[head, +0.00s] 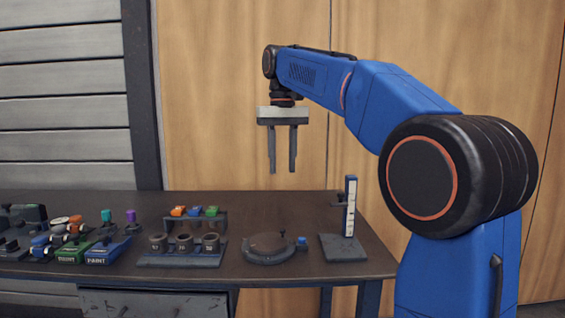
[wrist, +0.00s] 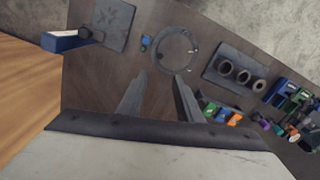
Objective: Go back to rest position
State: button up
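My gripper (head: 283,172) hangs pointing down in the air above the table (head: 300,204). Its two fingers are apart with nothing between them. In the wrist view my gripper (wrist: 160,80) also shows open, with bare dark tabletop beyond the fingertips. It touches nothing in either view.
A round dark flange fixture (head: 269,248) and an upright blue-and-white post on a base (head: 350,210) stand at the table's right. A rack with three dark rings (head: 184,243) and coloured pieces (head: 195,211) stands left of them. Several small parts (head: 75,235) crowd the far left.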

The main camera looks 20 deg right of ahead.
jog(key=s+d+f+t, duration=0.3)
jog(key=s+f+t, duration=0.1)
jog(key=s+f, duration=2.7)
jog(key=shift+s+d+f+n+t, duration=0.2)
jog(key=shift+f+n+t, duration=0.15)
jog(key=shift+f, duration=0.55)
